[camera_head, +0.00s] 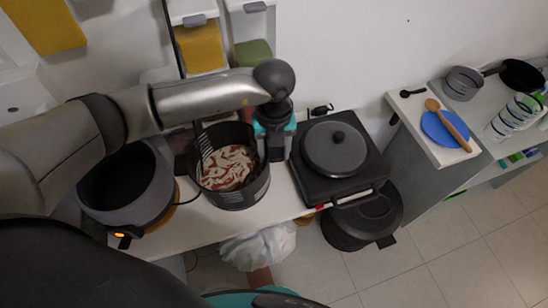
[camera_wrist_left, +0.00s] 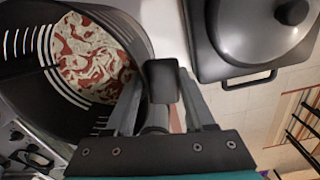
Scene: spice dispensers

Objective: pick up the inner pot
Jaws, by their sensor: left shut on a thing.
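The inner pot (camera_head: 235,195) is a dark round pot with pale lines on its wall and red and white food inside. It is on or just above the white counter, left of the hot plate; I cannot tell whether it touches the counter. My left gripper (camera_head: 276,150) points down at the pot's right side, shut on it. In the left wrist view the pot (camera_wrist_left: 100,105) fills the left side, and the gripper (camera_wrist_left: 163,82) is at its edge. The gripped part is mostly hidden. My right gripper is not in view.
A wide dark cooker (camera_head: 127,190) with an orange light stands left of the pot. A black hot plate with a lidded pan (camera_head: 335,148) stands close on the right. A dark bin (camera_head: 365,218) is on the floor. A side counter (camera_head: 450,155) holds a blue plate.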

